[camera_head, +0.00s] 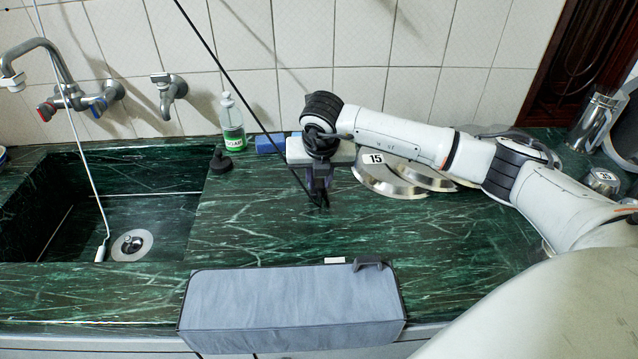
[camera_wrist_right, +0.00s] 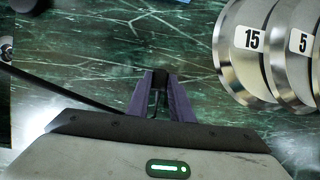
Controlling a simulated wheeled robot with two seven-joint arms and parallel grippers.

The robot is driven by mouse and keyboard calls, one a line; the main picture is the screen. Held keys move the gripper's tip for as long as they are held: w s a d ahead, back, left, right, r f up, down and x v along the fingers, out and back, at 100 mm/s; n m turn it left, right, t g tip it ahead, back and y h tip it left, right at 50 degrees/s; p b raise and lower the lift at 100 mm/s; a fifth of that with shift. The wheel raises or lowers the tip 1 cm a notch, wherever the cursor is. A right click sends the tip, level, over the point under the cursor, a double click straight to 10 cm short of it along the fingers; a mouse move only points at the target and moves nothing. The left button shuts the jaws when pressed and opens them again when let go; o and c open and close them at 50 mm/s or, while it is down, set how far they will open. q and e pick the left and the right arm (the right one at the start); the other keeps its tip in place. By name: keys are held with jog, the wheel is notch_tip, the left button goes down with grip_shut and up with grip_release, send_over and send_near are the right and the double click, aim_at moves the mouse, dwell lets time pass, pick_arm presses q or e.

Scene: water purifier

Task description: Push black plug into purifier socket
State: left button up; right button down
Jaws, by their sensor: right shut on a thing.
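My right gripper (camera_head: 322,203) hangs above the green marble counter, right of the sink, with its fingers pointing down. It is shut on the black plug. In the right wrist view the plug (camera_wrist_right: 160,78) shows as a small dark block between the purple-grey fingertips, and its black cable (camera_wrist_right: 65,91) runs off to the left. In the head view the cable (camera_head: 235,85) runs up to the top edge. A grey box (camera_head: 290,305) stands at the counter's front edge, apart from the gripper; I cannot tell if it is the purifier. No socket is clearly visible. My left gripper is not in view.
The sink (camera_head: 75,215) is at the left, with a white hose (camera_head: 85,150) hanging into it. Metal lids (camera_head: 382,183) lie right of the gripper.

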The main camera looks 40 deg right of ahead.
aim_at(318, 186)
notch_tip(318, 186, up, 10)
jog(key=b, duration=0.1)
jog(key=shift+f, duration=0.1)
dwell(0.4)
jog(key=s+a+m+g, duration=0.2)
jog(key=s+a+m, duration=0.3)
jog(key=m, duration=0.5)
jog(key=s+a+f+m+g+y, duration=0.1)
jog(key=s+a+m+g, duration=0.2)
jog(key=s+m, duration=0.5)
jog(key=s+a+f+m+g+y, duration=0.1)
jog(key=s+a+m+g, duration=0.2)
jog(key=s+a+m, duration=0.3)
jog(key=shift+s+a+m, duration=0.15)
jog(key=shift+a+m, duration=0.2)
jog(key=shift+m, duration=2.45)
